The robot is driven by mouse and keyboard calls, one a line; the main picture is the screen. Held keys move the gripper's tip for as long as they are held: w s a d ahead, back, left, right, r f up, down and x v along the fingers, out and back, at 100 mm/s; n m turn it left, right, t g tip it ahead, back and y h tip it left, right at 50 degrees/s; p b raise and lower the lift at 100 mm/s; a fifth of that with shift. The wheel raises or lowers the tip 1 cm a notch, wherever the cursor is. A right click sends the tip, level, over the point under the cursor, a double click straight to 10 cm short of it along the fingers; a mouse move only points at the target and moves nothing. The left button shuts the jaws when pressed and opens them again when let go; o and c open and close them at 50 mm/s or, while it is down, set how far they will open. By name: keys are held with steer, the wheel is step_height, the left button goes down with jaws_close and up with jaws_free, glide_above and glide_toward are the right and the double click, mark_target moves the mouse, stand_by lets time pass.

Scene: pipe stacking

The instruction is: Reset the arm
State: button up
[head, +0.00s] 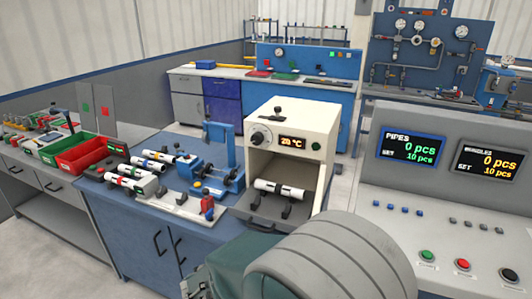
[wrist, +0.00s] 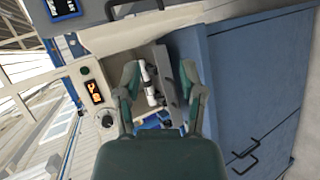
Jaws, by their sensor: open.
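My gripper (wrist: 161,72) is open in the wrist view, with its two fingers spread apart. A white pipe with dark bands (wrist: 148,82) shows between the fingers, beyond them; nothing appears gripped. In the head view the same kind of pipe (head: 279,187) lies on dark supports in the open front of the cream oven (head: 292,117), whose display reads 20 °C. My arm fills the bottom centre of the head view and hides part of the bench front. The fingers cannot be made out clearly there.
Several white pipes with coloured bands (head: 135,171) lie on the blue bench, left of a blue fixture (head: 222,150). Red and green bins (head: 83,153) stand farther left. A grey console (head: 450,205) with two screens stands close on the right. Blue cabinet doors (wrist: 250,90) fill the wrist view's right side.

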steer(key=s+d+r+m+g+y, duration=0.2)
steer(key=s+d+r+g, duration=0.15)
steer(key=d, duration=0.25)
steer(key=s+d+r+m+g+y, duration=0.1)
steer(key=s+d+r+m+g, duration=0.1)
steer(key=s+d+r+m, duration=0.3)
steer(key=s+d+r+m+t+y, duration=0.1)
steer(key=s+d+r+t+y, duration=0.2)
steer(key=s+y, duration=0.3)
steer(key=shift+s+d+r+y, duration=0.25)
steer(key=shift+s+r+y, duration=0.15)
steer(key=shift+s+r, duration=0.65)
